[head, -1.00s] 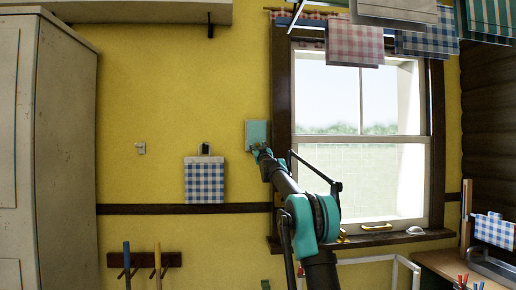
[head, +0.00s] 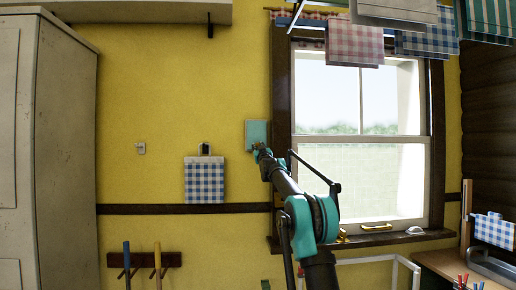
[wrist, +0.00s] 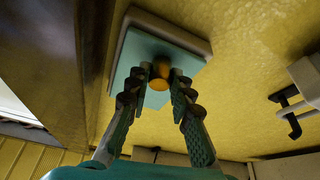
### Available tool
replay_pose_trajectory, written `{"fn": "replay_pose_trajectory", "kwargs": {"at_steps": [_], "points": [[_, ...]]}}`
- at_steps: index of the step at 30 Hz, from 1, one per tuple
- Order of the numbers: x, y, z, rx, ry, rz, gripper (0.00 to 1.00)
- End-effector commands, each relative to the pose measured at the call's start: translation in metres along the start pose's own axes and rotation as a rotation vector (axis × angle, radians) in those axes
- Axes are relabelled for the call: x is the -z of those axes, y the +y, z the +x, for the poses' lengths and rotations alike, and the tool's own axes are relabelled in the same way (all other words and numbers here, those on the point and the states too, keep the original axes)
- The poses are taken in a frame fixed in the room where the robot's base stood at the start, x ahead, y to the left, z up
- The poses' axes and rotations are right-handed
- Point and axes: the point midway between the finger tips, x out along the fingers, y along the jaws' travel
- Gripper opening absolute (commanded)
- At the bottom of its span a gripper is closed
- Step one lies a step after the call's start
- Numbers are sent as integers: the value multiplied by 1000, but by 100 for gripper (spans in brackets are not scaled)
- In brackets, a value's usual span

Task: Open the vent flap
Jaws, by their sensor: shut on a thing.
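The vent flap (head: 256,132) is a small light teal panel on the yellow wall, just left of the window frame. In the wrist view the teal flap (wrist: 190,63) sits in a pale surround and bears a round orange-yellow knob (wrist: 160,72). My gripper (head: 262,152) is at the lower part of the flap. In the wrist view my gripper (wrist: 159,82) has its two fingertips on either side of the knob, shut on it. The flap looks flat against its surround, though its far edges are partly in shadow.
The window (head: 360,130) with its dark frame is close on the right. A blue checked cloth (head: 204,180) hangs on the wall to the left. Cloths (head: 354,44) hang overhead at upper right. A tall pale cabinet (head: 60,150) stands at far left.

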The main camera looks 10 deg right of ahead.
Motion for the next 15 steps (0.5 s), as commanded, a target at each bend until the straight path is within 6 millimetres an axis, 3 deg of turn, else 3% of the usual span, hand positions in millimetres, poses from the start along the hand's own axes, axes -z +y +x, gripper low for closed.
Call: {"fn": "replay_pose_trajectory", "kwargs": {"at_steps": [15], "points": [[17, 2, -16, 30, -143, 11, 0]]}}
